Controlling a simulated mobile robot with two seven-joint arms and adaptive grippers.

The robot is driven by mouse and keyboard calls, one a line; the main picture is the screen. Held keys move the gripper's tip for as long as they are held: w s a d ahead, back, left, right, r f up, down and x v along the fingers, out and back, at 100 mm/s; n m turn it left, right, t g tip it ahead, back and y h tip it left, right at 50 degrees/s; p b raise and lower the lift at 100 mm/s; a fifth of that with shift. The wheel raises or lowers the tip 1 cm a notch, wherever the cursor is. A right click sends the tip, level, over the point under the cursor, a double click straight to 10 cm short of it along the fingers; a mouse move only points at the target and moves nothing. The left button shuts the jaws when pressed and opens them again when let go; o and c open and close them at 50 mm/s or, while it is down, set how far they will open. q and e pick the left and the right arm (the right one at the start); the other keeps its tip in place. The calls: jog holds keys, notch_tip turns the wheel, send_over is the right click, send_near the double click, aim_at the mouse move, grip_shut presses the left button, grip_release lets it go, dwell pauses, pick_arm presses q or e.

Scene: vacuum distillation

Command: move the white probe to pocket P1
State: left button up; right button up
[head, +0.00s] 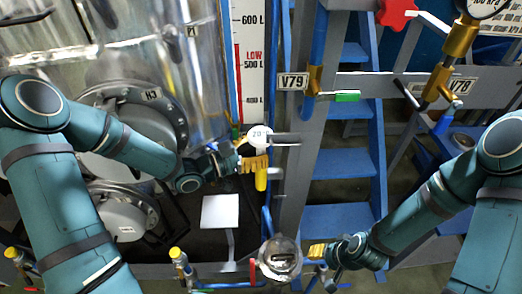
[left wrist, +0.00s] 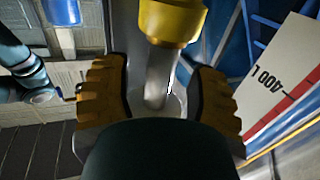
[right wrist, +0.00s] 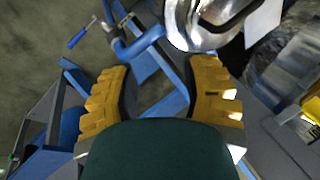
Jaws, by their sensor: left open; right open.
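A white round head marked "20" (head: 262,133), possibly the white probe, shows just above my left gripper (head: 254,163) in the head view. My left gripper is open. In the left wrist view a metal stem (left wrist: 160,75) under a yellow cap (left wrist: 173,20) shows between its fingers; I cannot tell if they touch it. A yellow cylinder (head: 261,180) shows just below this gripper in the head view. A small tag (head: 191,31), perhaps reading P1, is at the tank's top; no pocket opening is clear. My right gripper (head: 317,251) is open and empty.
A shiny metal dome (head: 279,259) stands just left of my right gripper. Blue steps (head: 344,165) and valves V79 (head: 292,81) and V78 (head: 461,86) are at right. A white plate (head: 220,211) lies below.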

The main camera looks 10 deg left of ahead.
aim_at(249, 138)
pick_arm(q)
jog(key=shift+w+d, duration=0.15)
jog(key=shift+d, duration=0.05)
jog(key=shift+o, duration=0.2)
grip_shut()
jog(key=shift+r, duration=0.15)
jog(key=shift+r+p, duration=1.75)
jog(key=shift+r, duration=0.65)
jog(key=shift+r, duration=0.1)
jog(key=shift+r+p, duration=1.8)
jog(key=shift+r, duration=0.6)
